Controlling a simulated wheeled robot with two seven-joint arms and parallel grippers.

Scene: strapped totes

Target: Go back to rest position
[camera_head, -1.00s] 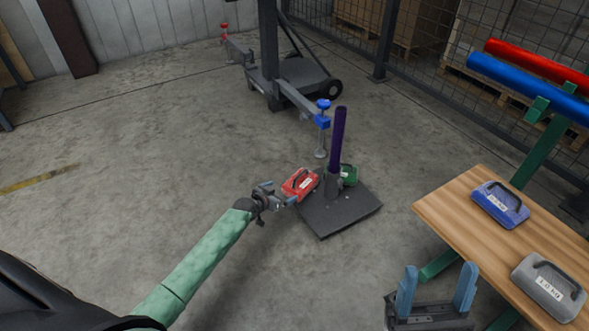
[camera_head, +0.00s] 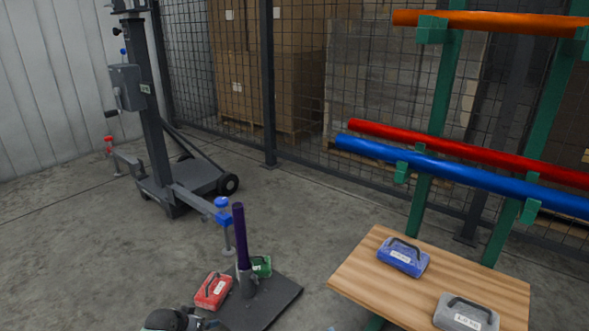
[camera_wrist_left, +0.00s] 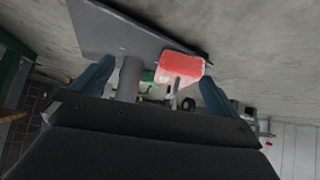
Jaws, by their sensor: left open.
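A red weight (camera_head: 213,290) with a dark handle sits on a dark base plate (camera_head: 272,308), beside an upright purple post (camera_head: 240,236). A green weight (camera_head: 261,266) is on the post's other side. My left gripper (camera_head: 208,323) shows at the bottom edge of the head view, close to the red weight. In the left wrist view its two blue fingers (camera_wrist_left: 155,72) are spread apart. The red weight (camera_wrist_left: 180,66) shows between and beyond them, not gripped. Only a small blue tip of my right gripper (camera_head: 332,328) may show at the bottom edge; the rest is out of frame.
A wooden table (camera_head: 362,273) at the right holds a blue weight (camera_head: 403,257) and a grey weight (camera_head: 466,313). Behind it a green rack carries red, blue (camera_head: 450,172) and orange bars. A wheeled lift (camera_head: 152,110) stands at the left.

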